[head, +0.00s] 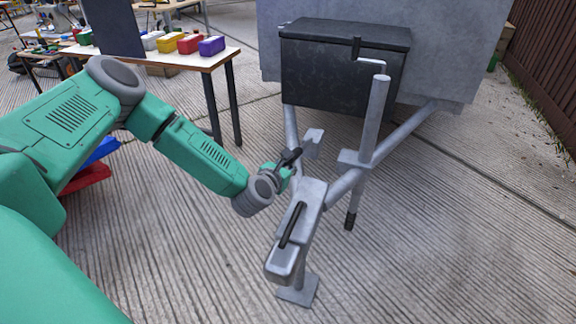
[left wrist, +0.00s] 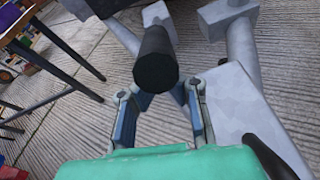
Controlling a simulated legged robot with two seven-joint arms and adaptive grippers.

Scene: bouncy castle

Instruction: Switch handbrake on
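The trailer's handbrake has a black cylindrical grip (head: 291,157), which stands out above the grey drawbar in the head view. In the left wrist view the round end of the black grip (left wrist: 155,62) faces the camera, just beyond the fingers. My left gripper (head: 284,170) is at the grip, with its fingers partly hidden in the head view. In the left wrist view the left gripper (left wrist: 163,104) has its two fingers apart, below the grip's end. Whether they touch it, I cannot tell. My right gripper is in neither view.
The grey coupling head (head: 282,262) with a black handle (head: 292,225) lies nearer than the handbrake. A jockey-wheel post (head: 374,115) stands to the right. A black box (head: 340,65) is behind. A table (head: 205,58) with coloured blocks stands at the back left.

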